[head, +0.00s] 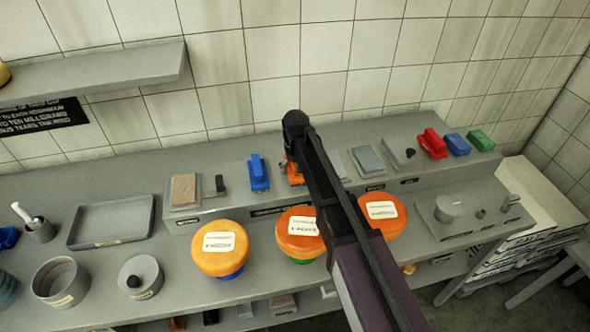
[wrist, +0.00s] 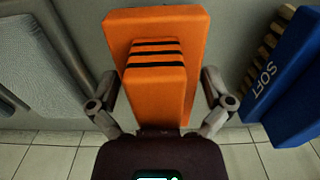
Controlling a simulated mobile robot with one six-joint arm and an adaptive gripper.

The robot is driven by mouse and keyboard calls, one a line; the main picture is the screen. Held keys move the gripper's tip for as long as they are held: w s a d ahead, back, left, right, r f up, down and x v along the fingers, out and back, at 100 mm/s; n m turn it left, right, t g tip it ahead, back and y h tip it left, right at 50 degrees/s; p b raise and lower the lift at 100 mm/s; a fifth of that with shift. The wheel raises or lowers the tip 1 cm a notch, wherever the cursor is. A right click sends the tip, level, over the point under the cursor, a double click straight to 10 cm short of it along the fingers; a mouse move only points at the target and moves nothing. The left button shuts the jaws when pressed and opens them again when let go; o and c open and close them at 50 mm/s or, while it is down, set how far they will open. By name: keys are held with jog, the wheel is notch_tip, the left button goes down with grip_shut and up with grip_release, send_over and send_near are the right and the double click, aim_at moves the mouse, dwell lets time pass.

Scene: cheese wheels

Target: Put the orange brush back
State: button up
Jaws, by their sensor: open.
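The orange brush (wrist: 155,85) fills the middle of the wrist view, with dark stripes across its grip block. My gripper (wrist: 158,92) is open, with one finger on each side of the brush's grip and a visible gap on both sides. In the head view only a small part of the orange brush (head: 294,179) shows on the raised back shelf (head: 320,148), the rest being hidden by my arm. The blue brush (head: 258,172), marked SOFT, stands beside it and also shows in the wrist view (wrist: 292,85).
Three orange-topped cheese wheels, the left one (head: 220,250) among them, stand in front of the shelf. A grey block (head: 366,160) is on its other side. Red (head: 432,143), blue and green items sit farther right. An empty tray (head: 112,222) lies left.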

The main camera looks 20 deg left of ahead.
jog(key=shift+r+p, duration=6.05)
jog(key=shift+r, duration=0.05)
jog(key=s+d+m, duration=0.2)
jog(key=d+m, duration=0.1)
jog(key=d, duration=2.1)
jog(key=s+d+m, duration=0.2)
jog(key=s+d, duration=0.2)
jog(key=d, duration=0.6)
jog(key=s+d+m, duration=0.1)
jog(key=s+d, duration=0.4)
jog(key=d, duration=0.4)
jog(key=shift+d+m, duration=0.4)
jog(key=shift+s, duration=0.1)
notch_tip(320, 180, down, 10)
jog(key=b, duration=1)
